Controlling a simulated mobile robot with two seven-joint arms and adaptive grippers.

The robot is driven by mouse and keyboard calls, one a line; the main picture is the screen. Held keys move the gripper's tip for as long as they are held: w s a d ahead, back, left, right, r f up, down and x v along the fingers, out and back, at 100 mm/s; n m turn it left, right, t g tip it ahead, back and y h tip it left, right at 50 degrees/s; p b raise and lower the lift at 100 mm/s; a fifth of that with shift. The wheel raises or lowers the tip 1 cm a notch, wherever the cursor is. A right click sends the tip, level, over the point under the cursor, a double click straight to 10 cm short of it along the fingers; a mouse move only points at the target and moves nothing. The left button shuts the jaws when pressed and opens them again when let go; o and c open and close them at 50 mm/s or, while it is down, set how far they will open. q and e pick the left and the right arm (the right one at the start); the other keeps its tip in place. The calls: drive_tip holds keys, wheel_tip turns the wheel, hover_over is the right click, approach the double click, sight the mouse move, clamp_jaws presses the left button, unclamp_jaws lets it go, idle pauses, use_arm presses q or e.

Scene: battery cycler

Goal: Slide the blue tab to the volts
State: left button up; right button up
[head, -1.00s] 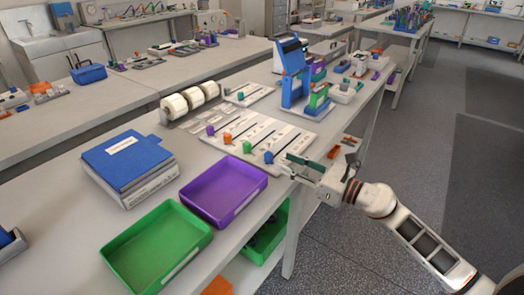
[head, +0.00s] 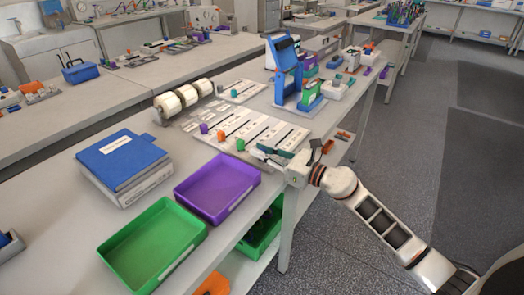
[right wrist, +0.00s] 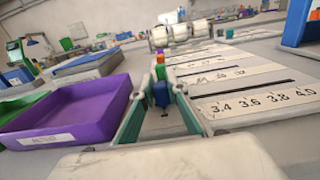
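The blue tab (right wrist: 160,94) stands upright at the left end of the nearest slot on the white slider board (head: 236,114). In the right wrist view it is between the two green-lined fingers of my right gripper (right wrist: 161,92), which is open with small gaps visible beside the tab. In the head view the right gripper (head: 268,152) reaches over the board's near edge and hides the blue tab. A number strip (right wrist: 262,102) beside the slot reads 3.4, 3.6, 3.8, 4.0. My left gripper is not in view.
Green (head: 240,145), orange (head: 220,136) and purple (head: 204,128) tabs stand on the other slots. A purple tray (head: 217,188) and a green tray (head: 153,244) lie left of the board. A blue device (head: 286,72) stands behind its right end.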

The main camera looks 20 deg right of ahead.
drive_tip(key=shift+w+d+f+b, duration=0.1)
drive_tip(key=shift+w+d+b, duration=0.15)
drive_tip(key=shift+d+b, duration=0.1)
clamp_jaws()
drive_tip(key=shift+w+d+f+b, duration=0.15)
drive_tip(key=shift+w+d+b, duration=0.6)
drive_tip(key=shift+d, duration=0.15)
drive_tip(key=shift+w+d, duration=0.15)
drive_tip(key=shift+d, duration=0.1)
drive_tip(key=shift+r, duration=0.25)
drive_tip(key=o, duration=0.8)
unclamp_jaws()
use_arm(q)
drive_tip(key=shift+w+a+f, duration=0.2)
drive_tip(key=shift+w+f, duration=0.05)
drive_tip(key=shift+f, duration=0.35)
use_arm(e)
drive_tip(key=shift+o, duration=0.2)
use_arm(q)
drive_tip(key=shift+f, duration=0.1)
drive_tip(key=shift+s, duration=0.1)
use_arm(e)
drive_tip(key=v, duration=1.2)
